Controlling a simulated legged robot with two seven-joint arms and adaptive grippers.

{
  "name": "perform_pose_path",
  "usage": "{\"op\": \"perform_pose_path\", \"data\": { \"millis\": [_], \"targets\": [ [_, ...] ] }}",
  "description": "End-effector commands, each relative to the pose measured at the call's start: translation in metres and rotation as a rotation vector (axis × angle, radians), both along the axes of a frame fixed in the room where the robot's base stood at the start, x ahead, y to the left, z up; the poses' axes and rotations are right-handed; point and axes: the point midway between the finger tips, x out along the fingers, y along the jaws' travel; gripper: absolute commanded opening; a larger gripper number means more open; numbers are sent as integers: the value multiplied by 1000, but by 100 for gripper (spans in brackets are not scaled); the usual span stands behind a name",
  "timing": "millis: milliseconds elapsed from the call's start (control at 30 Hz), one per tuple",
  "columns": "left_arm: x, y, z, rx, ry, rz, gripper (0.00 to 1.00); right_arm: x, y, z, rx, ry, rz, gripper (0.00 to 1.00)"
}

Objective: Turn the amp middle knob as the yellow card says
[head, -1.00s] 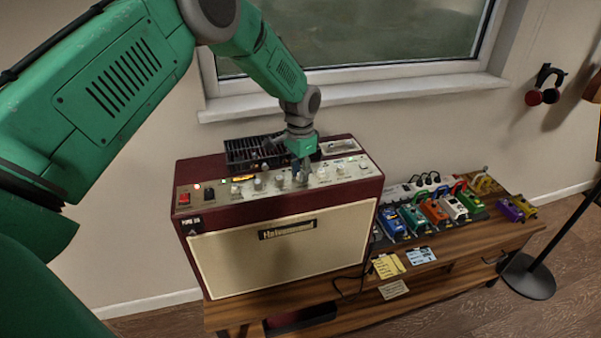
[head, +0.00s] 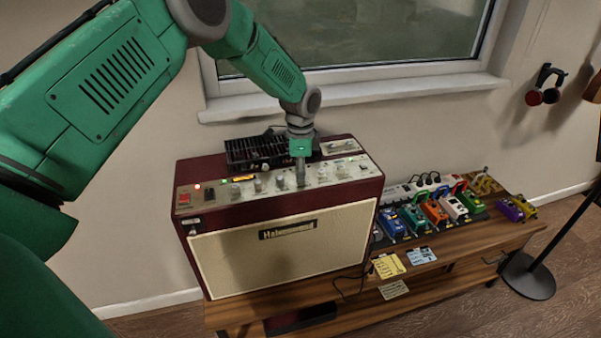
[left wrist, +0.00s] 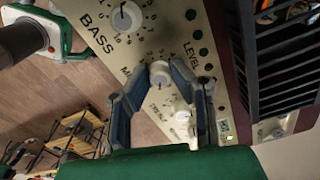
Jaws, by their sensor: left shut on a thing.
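The amp (head: 279,246) is dark red with a cream front and stands on a wooden bench. A row of knobs runs along its top panel. My left gripper (head: 301,182) points down at this row. In the left wrist view its blue-grey fingers are closed around the pale middle knob (left wrist: 160,73), between the bass knob (left wrist: 127,16) and the treble knob (left wrist: 182,111). The middle label is partly covered by a finger. The yellow card (head: 388,265) lies on the bench right of the amp; its writing is too small to read. My right gripper is not in view.
A black slotted unit (head: 253,151) sits on the amp behind the knobs, close to my left gripper. A red switch (head: 184,198) is at the panel's left end. Several coloured pedals, a blue card (head: 420,255) and a pale card (head: 393,289) are to the right.

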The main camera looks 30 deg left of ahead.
Motion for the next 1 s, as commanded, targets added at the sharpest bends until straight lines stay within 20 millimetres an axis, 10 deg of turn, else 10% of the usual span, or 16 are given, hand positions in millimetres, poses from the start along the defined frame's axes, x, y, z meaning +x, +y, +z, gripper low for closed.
{"op": "perform_pose_path", "data": {
  "millis": [367,400,433,1000],
  "targets": [
    [5,-1,3,-2,-15,-2,0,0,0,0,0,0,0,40],
    [5,-1,3,-1,-16,-2,32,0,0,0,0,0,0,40],
    [4,-1,3,-1,-14,-2,38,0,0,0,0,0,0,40],
    [2,0,36,-1,-9,-2,38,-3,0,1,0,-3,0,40]
  ]
}}
